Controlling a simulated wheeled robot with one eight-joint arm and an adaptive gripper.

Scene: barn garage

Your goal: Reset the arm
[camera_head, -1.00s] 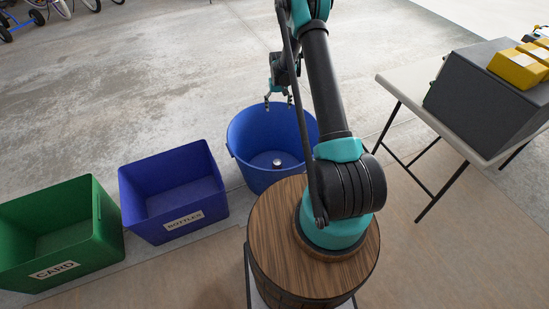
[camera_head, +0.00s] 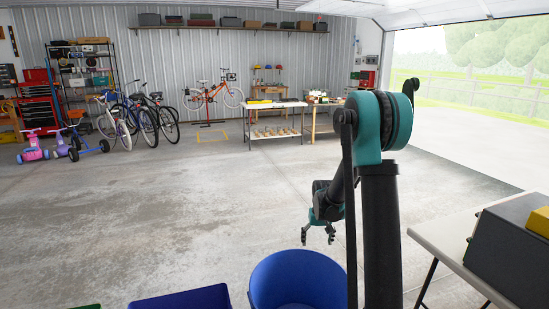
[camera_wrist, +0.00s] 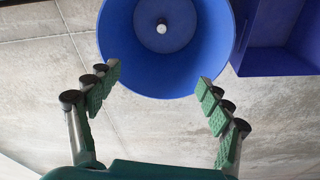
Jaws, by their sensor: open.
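My gripper (camera_head: 318,235) hangs from my raised arm, fingers pointing down, above and behind the round blue tub (camera_head: 298,280) in the head view. In the wrist view my gripper (camera_wrist: 159,88) has its two green-padded fingers spread wide with nothing between them. The wrist view shows the round blue tub (camera_wrist: 120,60) beyond the fingertips. A small pale metallic object (camera_wrist: 161,27) lies on the tub's floor, apart from my gripper.
A blue bin (camera_head: 185,300) stands left of the tub, and a green bin's edge (camera_head: 88,307) just shows. A table (camera_head: 437,238) bears a dark grey box (camera_head: 512,250) at right. Bicycles (camera_head: 140,118) and a workbench (camera_head: 275,106) stand far back. The middle floor is clear.

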